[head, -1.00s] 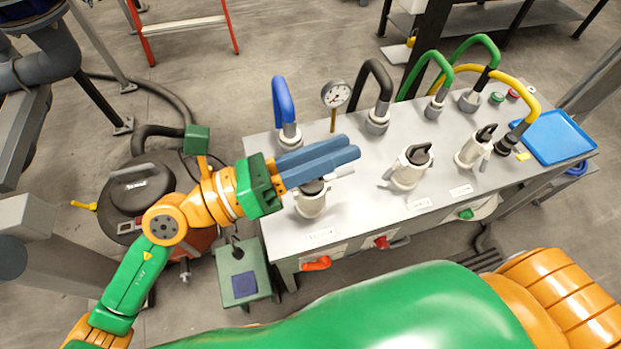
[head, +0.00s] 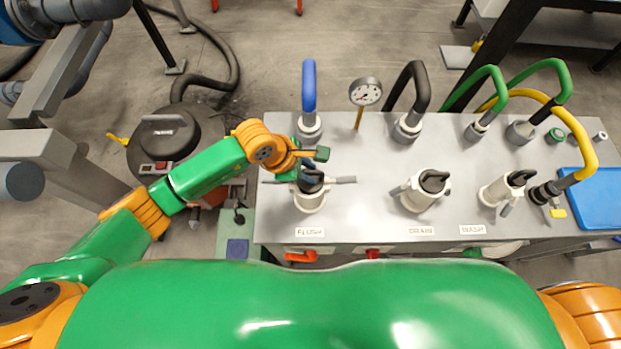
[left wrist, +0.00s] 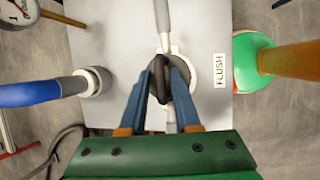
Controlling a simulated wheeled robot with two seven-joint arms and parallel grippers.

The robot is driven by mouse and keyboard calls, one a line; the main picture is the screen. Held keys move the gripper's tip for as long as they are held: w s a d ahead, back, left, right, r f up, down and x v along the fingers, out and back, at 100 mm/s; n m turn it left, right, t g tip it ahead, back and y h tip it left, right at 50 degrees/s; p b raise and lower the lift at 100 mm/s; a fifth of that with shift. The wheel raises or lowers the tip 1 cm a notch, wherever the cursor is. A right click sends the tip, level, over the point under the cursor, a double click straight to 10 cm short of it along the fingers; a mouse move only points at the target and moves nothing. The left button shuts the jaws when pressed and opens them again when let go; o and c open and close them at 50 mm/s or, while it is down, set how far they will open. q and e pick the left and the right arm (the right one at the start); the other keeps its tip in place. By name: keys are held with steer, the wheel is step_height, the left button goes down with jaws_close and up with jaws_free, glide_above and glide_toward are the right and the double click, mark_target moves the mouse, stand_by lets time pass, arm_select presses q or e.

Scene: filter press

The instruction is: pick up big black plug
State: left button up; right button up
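A black plug (head: 311,181) with a raised grip sits in the white, two-lever FLUSH coupling (head: 309,202) at the left of the bench. My left gripper (head: 311,172) is directly above this coupling, pointing down, its fingers mostly hidden in the head view. In the left wrist view the two blue fingers (left wrist: 160,76) stand on either side of the plug's black grip (left wrist: 156,82). They look spread, and firm contact on both sides does not show. Similar black plugs sit in the DRAIN coupling (head: 420,200) and the WASH coupling (head: 497,192). My right gripper is out of view.
Behind the couplings stand a blue hose (head: 309,88), a pressure gauge (head: 366,92), a black hose (head: 417,82), green hoses (head: 490,85) and a yellow hose (head: 583,150). A blue tray (head: 598,205) lies at the right. Bare bench top (head: 372,215) separates FLUSH from DRAIN.

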arm_select(q)
steer(key=shift+s, duration=0.15)
steer(key=c, duration=0.4)
steer(key=shift+a, duration=0.2)
jaws_close()
steer(key=shift+d, duration=0.1)
stand_by(0.5)
